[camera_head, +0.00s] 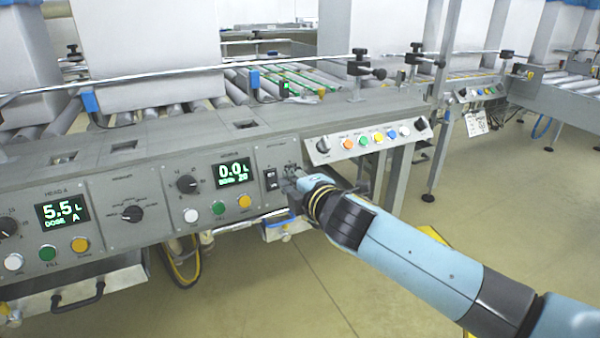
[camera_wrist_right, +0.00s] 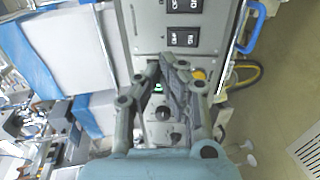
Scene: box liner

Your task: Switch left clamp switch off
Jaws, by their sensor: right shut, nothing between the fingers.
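My right gripper (camera_head: 293,184) is shut and empty at the panel, just right of the left switch. In the wrist view its fingertips (camera_wrist_right: 166,62) are close below the lower rocker; contact cannot be told. My left gripper is out of view.
A smaller panel (camera_head: 365,140) with coloured buttons juts out at right. A blue handle (camera_head: 278,223) hangs below. Floor at right is open.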

